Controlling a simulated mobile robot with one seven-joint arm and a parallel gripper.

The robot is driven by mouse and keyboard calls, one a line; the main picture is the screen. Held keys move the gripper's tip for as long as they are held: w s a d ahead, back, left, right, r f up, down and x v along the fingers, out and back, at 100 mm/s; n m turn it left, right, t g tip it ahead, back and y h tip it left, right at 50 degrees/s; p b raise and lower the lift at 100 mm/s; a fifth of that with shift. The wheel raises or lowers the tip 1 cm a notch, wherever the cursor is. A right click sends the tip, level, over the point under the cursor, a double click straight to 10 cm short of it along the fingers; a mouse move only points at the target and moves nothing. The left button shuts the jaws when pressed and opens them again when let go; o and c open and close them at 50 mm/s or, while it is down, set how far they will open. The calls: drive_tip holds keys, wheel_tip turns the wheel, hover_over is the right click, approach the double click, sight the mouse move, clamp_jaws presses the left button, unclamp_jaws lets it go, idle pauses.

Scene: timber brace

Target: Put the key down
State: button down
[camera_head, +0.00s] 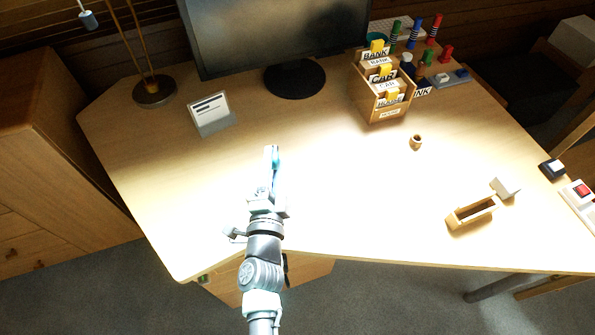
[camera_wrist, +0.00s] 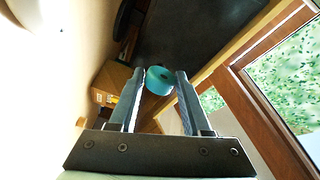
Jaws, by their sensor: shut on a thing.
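The key (camera_head: 273,154) shows as a small teal piece at the tip of my gripper (camera_head: 271,164) in the head view. In the wrist view, the teal round end of the key (camera_wrist: 158,80) with a dark spot in it sits between the two fingers of my gripper (camera_wrist: 160,76). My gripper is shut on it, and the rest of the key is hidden. The gripper is over the front left part of the desk (camera_head: 330,190). I cannot tell how high the key is above the desk top.
A card box (camera_head: 390,103), a small wooden ring (camera_head: 416,142) and an open wooden holder (camera_head: 472,214) stand to the right. A white card stand (camera_head: 211,113), lamp (camera_head: 154,90) and monitor (camera_head: 270,30) are behind. The desk middle is clear.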

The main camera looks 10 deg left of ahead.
wheel_tip(320, 180, down, 10)
drive_tip(key=b, duration=0.5)
drive_tip(key=shift+a+r+b, duration=0.1)
drive_tip(key=shift+r+b, duration=0.15)
drive_tip(key=shift+b, duration=0.15)
drive_tip(key=shift+f+b, duration=0.65)
